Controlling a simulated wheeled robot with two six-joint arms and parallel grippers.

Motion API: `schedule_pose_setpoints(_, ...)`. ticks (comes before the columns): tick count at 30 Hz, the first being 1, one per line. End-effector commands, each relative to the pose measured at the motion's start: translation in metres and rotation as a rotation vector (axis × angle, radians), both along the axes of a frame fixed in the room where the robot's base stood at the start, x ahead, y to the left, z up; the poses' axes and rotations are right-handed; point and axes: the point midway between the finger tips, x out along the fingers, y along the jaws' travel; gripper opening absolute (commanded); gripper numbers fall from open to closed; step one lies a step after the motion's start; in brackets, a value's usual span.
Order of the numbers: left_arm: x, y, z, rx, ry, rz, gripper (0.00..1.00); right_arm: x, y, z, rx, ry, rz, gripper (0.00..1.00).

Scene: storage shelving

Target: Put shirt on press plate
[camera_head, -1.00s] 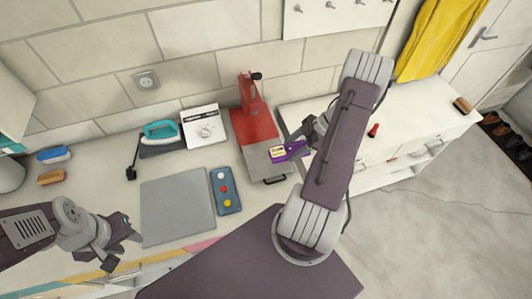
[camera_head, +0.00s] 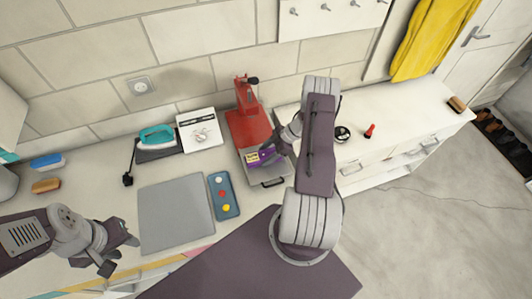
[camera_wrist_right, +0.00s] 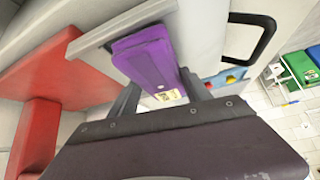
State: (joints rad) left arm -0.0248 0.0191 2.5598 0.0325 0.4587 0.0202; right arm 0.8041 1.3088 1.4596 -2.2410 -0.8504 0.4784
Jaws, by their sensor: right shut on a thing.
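The shirt is a small folded purple bundle (camera_head: 266,158) with a pale label. My right gripper (camera_head: 279,152) is shut on it. The shirt is over the grey press plate (camera_head: 262,177) in front of the red press (camera_head: 248,122). In the right wrist view the purple shirt (camera_wrist_right: 147,52) sits between the fingers, with the pale plate (camera_wrist_right: 203,35) behind it. I cannot tell whether it touches the plate. My left gripper (camera_head: 122,252) is open and empty at the lower left.
A grey mat (camera_head: 176,215) and a blue tray with coloured knobs (camera_head: 224,195) lie left of the plate. A teal iron (camera_head: 156,137) and a white box (camera_head: 200,130) stand behind. A black round item (camera_head: 342,134) and a red item (camera_head: 370,131) lie on the right counter.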

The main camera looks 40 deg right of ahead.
Motion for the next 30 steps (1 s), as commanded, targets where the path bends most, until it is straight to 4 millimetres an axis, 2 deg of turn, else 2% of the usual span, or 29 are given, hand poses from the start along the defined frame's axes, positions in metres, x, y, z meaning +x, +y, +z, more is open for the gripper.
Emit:
schedule_pose_setpoints(5, 0.000, 0.000, -0.005, 0.000, 0.000, 0.000, 0.36, 0.000, -0.001, -0.004, -0.001, -0.001, -0.001, 0.06)
schedule_pose_setpoints(6, 0.000, 0.000, -0.005, 0.000, 0.000, 0.000, 0.36, 0.000, -0.001, -0.005, -0.002, -0.001, -0.001, 0.59)
schedule_pose_setpoints(8, 0.000, 0.000, -0.003, 0.000, 0.000, 0.000, 0.36, 0.000, -0.001, -0.003, -0.002, -0.001, -0.001, 0.76)
schedule_pose_setpoints(9, 0.000, 0.000, -0.003, 0.000, 0.000, 0.000, 0.36, 0.000, -0.001, -0.003, -0.001, 0.000, -0.001, 0.80)
schedule_pose_setpoints(17, 0.000, 0.000, -0.003, 0.000, 0.000, 0.000, 0.36, 0.000, 0.000, -0.003, -0.001, 0.000, -0.001, 0.80)
schedule_pose_setpoints(19, 0.000, 0.000, 0.004, 0.000, 0.000, 0.000, 0.36, 0.000, -0.001, 0.004, -0.001, 0.000, -0.001, 0.80)
schedule_pose_setpoints(20, 0.000, 0.000, -0.002, 0.000, 0.000, 0.000, 0.36, 0.000, -0.003, 0.004, -0.002, -0.002, -0.002, 0.80)
schedule_pose_setpoints(27, 0.000, 0.000, -0.020, 0.000, 0.000, 0.000, 0.36, -0.015, -0.031, 0.039, -0.005, -0.003, -0.004, 0.80)
schedule_pose_setpoints(28, -0.001, 0.000, -0.003, 0.000, 0.002, 0.000, 0.36, -0.017, -0.033, 0.053, -0.003, -0.001, -0.003, 0.80)
schedule_pose_setpoints(30, 0.000, 0.000, 0.006, 0.000, 0.000, 0.000, 0.36, -0.019, -0.037, 0.059, 0.000, -0.001, -0.002, 0.80)
